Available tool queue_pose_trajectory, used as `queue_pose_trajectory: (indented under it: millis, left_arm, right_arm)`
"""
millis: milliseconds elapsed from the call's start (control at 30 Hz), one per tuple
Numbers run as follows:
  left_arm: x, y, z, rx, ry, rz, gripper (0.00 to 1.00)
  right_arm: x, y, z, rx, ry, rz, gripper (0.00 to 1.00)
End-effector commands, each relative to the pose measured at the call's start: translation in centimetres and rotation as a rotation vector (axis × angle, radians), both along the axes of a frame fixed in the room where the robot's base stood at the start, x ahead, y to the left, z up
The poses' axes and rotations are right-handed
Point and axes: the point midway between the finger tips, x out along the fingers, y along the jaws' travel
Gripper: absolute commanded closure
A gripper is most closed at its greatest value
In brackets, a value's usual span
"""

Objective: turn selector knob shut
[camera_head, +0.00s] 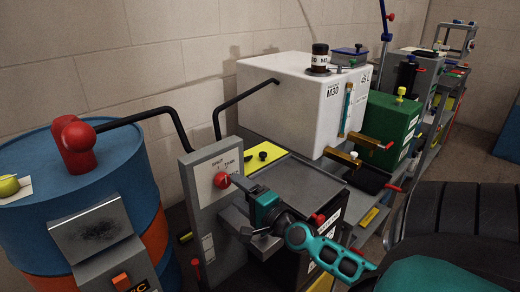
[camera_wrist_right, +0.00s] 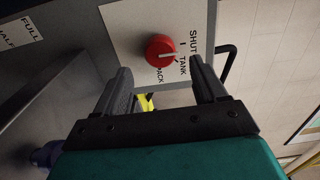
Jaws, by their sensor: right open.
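The red selector knob (camera_head: 222,180) sits on a white label plate on the upright grey panel (camera_head: 199,203). In the right wrist view the knob (camera_wrist_right: 160,48) shows a white pointer line directed to the right, near the SHUT and TANK markings; which mark it is on is hard to tell. A PACK marking is below it there. My right gripper (camera_wrist_right: 162,72) is open, its two fingers spread on either side of the knob's line, apart from it. In the head view my right gripper (camera_head: 239,184) is just in front of the panel. My left gripper is not in view.
A blue and orange drum (camera_head: 140,190) with a red fitting (camera_head: 75,145) stands left of the panel. Black hoses run behind the panel. A white tank (camera_head: 290,95) and a green box (camera_head: 385,128) stand behind and to the right. Bare floor shows at the far right.

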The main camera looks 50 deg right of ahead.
Motion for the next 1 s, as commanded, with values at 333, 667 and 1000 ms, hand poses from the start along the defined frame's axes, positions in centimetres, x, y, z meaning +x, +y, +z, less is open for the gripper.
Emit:
queue_pose_trajectory:
  millis: [333,667,1000]
  left_arm:
    - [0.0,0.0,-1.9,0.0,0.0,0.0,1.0]
    - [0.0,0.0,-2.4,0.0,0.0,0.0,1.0]
    - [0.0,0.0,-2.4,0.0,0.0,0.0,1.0]
  right_arm:
    - [-5.7,0.7,-0.3,-0.002,0.003,0.002,0.29]
    - [-7.6,0.9,0.0,0.0,0.0,0.001,0.29]
    - [-7.7,0.9,0.0,0.0,0.0,0.0,0.29]
